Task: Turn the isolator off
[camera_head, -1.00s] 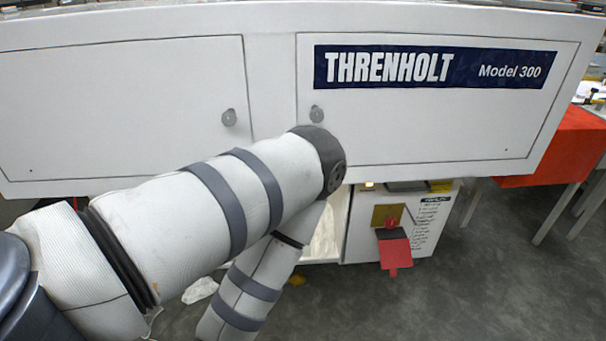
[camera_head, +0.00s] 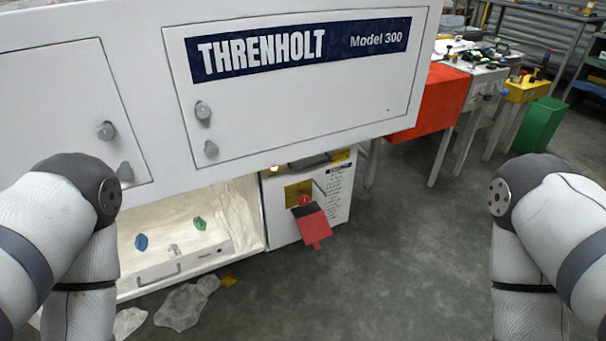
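The isolator shows as a red knob (camera_head: 304,201) on a yellow plate (camera_head: 292,190), on the front of a low white control box (camera_head: 338,203). A red tag or flap (camera_head: 312,225) hangs just below the knob and partly overlaps the plate. The knob's exact setting is too small to tell. My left arm is at the left edge and my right arm at the right edge, both bent downward. Both grippers are out of the picture, and neither arm is near the knob.
The white THRENHOLT machine cabinet (camera_head: 300,95) overhangs the box. An open white bay (camera_head: 190,210) with small coloured pieces lies left of it. Crumpled film (camera_head: 182,307) is on the floor. A red-draped table (camera_head: 432,100) stands behind right. Grey floor (camera_head: 410,250) ahead is clear.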

